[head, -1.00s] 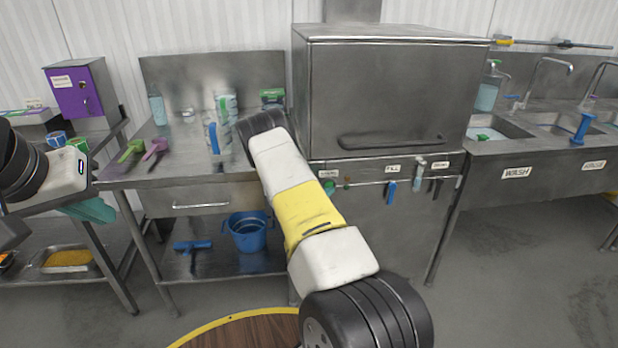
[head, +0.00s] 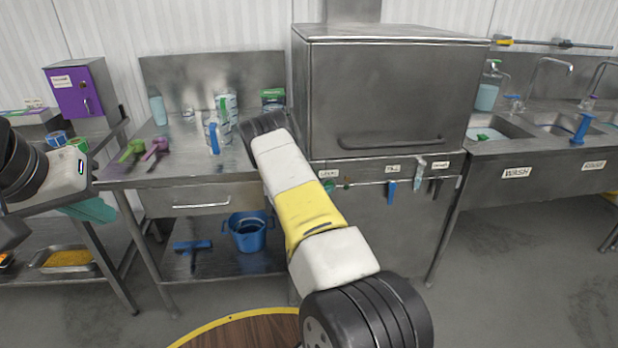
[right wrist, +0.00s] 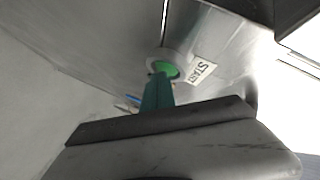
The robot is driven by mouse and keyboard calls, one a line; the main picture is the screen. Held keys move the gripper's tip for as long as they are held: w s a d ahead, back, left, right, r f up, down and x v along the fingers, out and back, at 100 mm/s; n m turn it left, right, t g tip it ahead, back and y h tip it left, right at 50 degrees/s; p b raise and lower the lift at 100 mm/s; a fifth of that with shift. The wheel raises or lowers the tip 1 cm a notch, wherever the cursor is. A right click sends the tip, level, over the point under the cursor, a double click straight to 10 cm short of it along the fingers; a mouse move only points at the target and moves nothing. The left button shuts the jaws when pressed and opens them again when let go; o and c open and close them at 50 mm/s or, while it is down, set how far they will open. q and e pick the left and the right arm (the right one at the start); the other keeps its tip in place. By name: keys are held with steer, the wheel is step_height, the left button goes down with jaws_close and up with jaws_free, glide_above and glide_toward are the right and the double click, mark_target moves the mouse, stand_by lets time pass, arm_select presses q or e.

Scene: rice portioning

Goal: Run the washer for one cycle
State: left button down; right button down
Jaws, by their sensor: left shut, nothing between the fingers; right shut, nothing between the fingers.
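The washer (head: 392,85) is a steel box with a bar handle along the bottom of its front; its hood looks down. Its front panel has small labels, a green button (head: 329,187) and a blue lever (head: 391,191). In the right wrist view the green button (right wrist: 166,69) sits in a pale ring beside a START label (right wrist: 201,70). The teal fingers of my right gripper (right wrist: 158,90) are shut and empty, with their tips at the button; I cannot tell whether they press it. My left gripper (head: 92,209) is shut and empty at the far left.
A steel table (head: 150,172) left of the washer holds scoops, a bottle and containers, with a blue bucket (head: 248,232) on its lower shelf. A purple box (head: 77,92) stands at far left. Sinks (head: 550,150) stand to the right. Floor at right is clear.

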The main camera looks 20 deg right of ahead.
steer(key=shift+w, duration=0.3)
steer(key=shift+s, duration=0.15)
stand_by(0.5)
steer(key=shift+s+a, duration=0.15)
steer(key=shift+s, duration=0.6)
steer(key=shift+s+a, duration=0.2)
steer(key=shift+s, duration=0.6)
steer(key=shift+s+a, duration=0.2)
steer(key=shift+s, duration=0.65)
steer(key=shift+s+a, duration=0.2)
steer(key=shift+s, duration=0.6)
steer(key=shift+w+r, duration=0.1)
